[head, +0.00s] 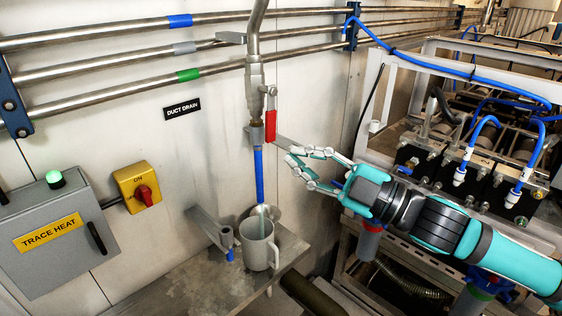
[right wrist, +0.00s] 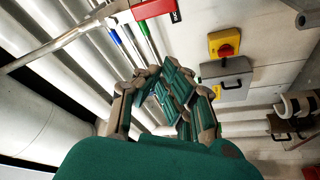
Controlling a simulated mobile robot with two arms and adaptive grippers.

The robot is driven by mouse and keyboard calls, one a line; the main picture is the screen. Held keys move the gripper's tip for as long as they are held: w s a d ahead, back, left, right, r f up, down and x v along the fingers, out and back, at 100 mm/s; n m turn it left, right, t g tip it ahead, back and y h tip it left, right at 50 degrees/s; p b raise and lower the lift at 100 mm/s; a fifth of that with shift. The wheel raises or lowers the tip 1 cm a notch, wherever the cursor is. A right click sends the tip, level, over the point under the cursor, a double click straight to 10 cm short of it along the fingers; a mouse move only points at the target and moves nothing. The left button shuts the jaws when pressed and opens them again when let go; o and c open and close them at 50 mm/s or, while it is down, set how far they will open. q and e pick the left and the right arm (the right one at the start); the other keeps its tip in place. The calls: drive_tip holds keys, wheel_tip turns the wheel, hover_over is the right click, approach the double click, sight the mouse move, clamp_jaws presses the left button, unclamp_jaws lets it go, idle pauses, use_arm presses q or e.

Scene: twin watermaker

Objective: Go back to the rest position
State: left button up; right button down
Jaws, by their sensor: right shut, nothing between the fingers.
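My right gripper (head: 293,158) reaches in from the right in the head view, just right of the drain pipe. Its fingers are shut with nothing between them. It is apart from the red valve handle (head: 270,124) and above and to the right of the grey mug (head: 257,245). In the right wrist view the closed fingers (right wrist: 175,100) fill the middle, and a red handle (right wrist: 153,8) shows at the top. My left gripper is not in view.
The mug stands on a metal shelf (head: 288,252) below a blue tube (head: 258,178). A grey trace heat box (head: 58,230) and a yellow switch box (head: 138,187) are on the wall at left. A pipe frame with blue hoses (head: 515,90) stands at right, close to my arm.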

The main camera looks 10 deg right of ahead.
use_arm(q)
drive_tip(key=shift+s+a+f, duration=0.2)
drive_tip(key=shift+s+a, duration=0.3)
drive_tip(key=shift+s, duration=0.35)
use_arm(e)
drive_tip(key=shift+s+d, duration=0.1)
drive_tip(key=shift+d, duration=0.3)
